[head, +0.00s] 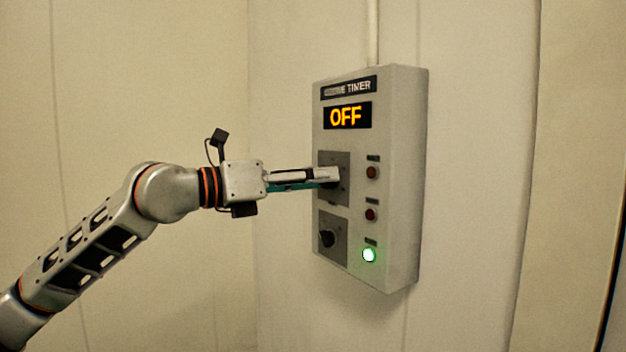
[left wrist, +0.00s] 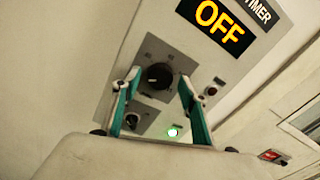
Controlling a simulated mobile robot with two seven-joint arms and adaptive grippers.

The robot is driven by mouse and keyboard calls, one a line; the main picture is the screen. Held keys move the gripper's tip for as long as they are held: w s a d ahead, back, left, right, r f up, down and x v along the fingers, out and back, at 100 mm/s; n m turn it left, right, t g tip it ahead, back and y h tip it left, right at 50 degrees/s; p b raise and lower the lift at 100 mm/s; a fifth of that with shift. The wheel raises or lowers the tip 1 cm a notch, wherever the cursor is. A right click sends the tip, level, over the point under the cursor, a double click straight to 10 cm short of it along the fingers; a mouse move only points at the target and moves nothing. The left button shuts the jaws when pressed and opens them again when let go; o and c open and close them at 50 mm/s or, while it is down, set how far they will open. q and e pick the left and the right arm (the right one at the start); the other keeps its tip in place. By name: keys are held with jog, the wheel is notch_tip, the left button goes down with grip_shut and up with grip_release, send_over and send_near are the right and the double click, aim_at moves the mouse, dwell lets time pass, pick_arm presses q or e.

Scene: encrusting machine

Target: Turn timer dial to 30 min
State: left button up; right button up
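The timer box (head: 400,180) is a grey panel on the wall, with an orange display (head: 347,116) reading OFF. The upper dial (left wrist: 158,76) is a black round knob on a dark square plate (head: 335,196). In the head view my left gripper (head: 332,176) reaches in from the left and covers this knob. In the left wrist view the left gripper (left wrist: 160,80) is open, with one teal-lined finger on each side of the knob. I cannot tell whether the fingers touch it. My right gripper is in neither view.
A second black knob (head: 327,238) sits below on its own plate. Two dark red lamps (head: 371,172) and a lit green lamp (head: 369,255) line the panel's right side. A conduit (head: 372,30) runs up from the box. The wall around the box is clear.

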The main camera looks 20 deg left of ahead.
pick_arm(q)
jog(key=c, duration=0.9)
jog(key=shift+o, duration=0.2)
jog(key=m+p, duration=0.4)
jog(key=m, duration=0.7)
jog(key=shift+r+y, duration=0.15)
jog(key=shift+y, duration=0.25)
jog(key=shift+m, duration=0.3)
